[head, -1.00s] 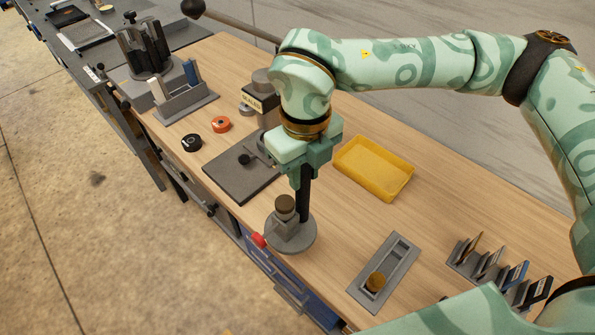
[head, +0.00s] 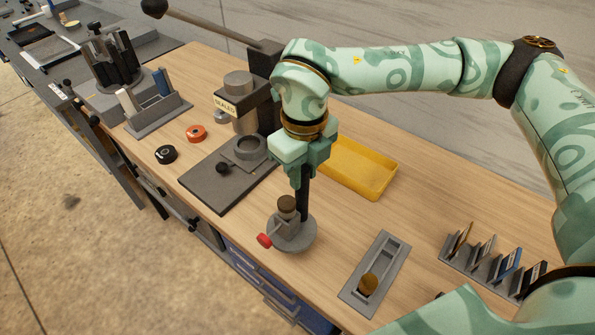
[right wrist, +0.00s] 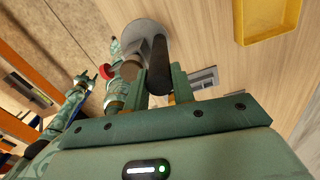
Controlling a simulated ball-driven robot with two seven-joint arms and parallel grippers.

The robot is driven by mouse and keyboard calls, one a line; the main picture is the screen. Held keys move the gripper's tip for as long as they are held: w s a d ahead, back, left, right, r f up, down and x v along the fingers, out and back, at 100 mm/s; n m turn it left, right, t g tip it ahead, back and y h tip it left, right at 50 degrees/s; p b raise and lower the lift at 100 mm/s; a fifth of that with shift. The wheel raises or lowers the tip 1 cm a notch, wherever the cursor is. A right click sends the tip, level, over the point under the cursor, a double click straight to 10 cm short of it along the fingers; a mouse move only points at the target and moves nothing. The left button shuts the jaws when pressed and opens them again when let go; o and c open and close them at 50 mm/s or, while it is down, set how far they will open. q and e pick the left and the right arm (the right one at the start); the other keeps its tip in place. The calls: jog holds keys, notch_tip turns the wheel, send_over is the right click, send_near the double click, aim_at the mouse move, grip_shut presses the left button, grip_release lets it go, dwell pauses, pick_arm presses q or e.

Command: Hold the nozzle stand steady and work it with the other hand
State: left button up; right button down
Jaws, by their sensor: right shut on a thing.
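The nozzle stand (head: 304,240) has a round grey base on the wooden bench, a black post, a brown-topped grey piece and a red knob (head: 265,240) pointing to the front edge. It stands upright. My right gripper (head: 303,184) is above the base and shut on the black post. In the right wrist view its fingers (right wrist: 163,82) flank the post; the base (right wrist: 146,36) and red knob (right wrist: 106,72) show beyond. Green patterned arm parts of mine show at the left there.
A yellow tray (head: 384,192) lies right of the gripper, partly behind it. A slotted grey plate (head: 351,298) is right of the stand, and a card rack (head: 447,254) farther right. A lever press (head: 205,193), black and orange rings (head: 196,133) are left.

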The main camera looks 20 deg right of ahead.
pick_arm(q)
jog(key=shift+s+f+b, duration=0.15)
jog(key=shift+f+b, duration=0.6)
jog(key=shift+f, duration=0.05)
jog(key=shift+s+f+b, duration=0.15)
jog(key=shift+f+b, duration=0.55)
jog(key=shift+f, duration=0.05)
pick_arm(e)
jog(key=w+d+f, duration=0.3)
jog(key=d+f, duration=0.2)
jog(key=shift+d+f, duration=0.15)
jog(key=shift+f, duration=0.05)
pick_arm(q)
jog(key=shift+f, duration=0.1)
pick_arm(e)
jog(key=shift+f, duration=0.2)
jog(key=c, duration=1.9)
grip_release()
grip_shut()
pick_arm(q)
grip_shut()
